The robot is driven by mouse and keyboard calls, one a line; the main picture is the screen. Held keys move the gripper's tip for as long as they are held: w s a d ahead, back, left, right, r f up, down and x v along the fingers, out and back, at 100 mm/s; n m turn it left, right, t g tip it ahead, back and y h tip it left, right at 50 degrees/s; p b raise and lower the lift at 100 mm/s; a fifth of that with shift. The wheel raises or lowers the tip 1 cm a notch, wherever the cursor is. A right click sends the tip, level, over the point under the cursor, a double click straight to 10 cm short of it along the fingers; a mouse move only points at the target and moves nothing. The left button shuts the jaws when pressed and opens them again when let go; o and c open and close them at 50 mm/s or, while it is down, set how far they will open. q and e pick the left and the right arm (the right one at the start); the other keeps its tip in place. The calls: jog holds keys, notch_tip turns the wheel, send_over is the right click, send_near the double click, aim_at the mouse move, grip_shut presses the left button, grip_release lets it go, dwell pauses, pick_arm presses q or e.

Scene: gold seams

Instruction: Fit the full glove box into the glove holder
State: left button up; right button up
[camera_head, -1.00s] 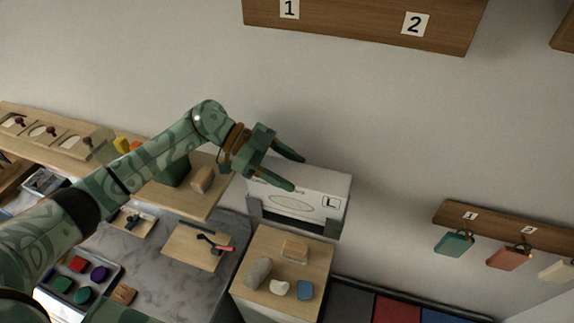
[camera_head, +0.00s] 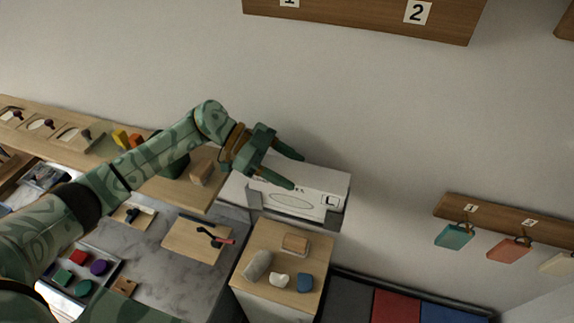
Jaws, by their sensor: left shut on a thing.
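The white glove box (camera_head: 318,182), marked "L" with an oval outline on its front, is at the wall in the middle of the head view. The dark grey glove holder (camera_head: 298,217) shows along its lower edge, with side pieces at the left and right. The box sits low between these side pieces; whether it touches the holder's bottom is hidden. My left gripper (camera_head: 298,172) is shut on the glove box, one finger on the far side and one across its front near the upper left. My right gripper is not in view.
A wooden-topped stand (camera_head: 262,289) with several small objects is below the holder. A wooden shelf (camera_head: 188,190) and a marble counter (camera_head: 170,269) lie left. Numbered tags hang from a rail (camera_head: 497,220) at right. The wall between is clear.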

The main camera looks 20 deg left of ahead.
pick_arm(q)
jog(key=shift+f, duration=0.1)
dwell(0.3)
jog(key=o, duration=1.8)
jog(key=shift+a, duration=0.1)
jog(key=b+v, duration=0.3)
jog(key=v, duration=1.3)
jog(key=shift+b, duration=0.4)
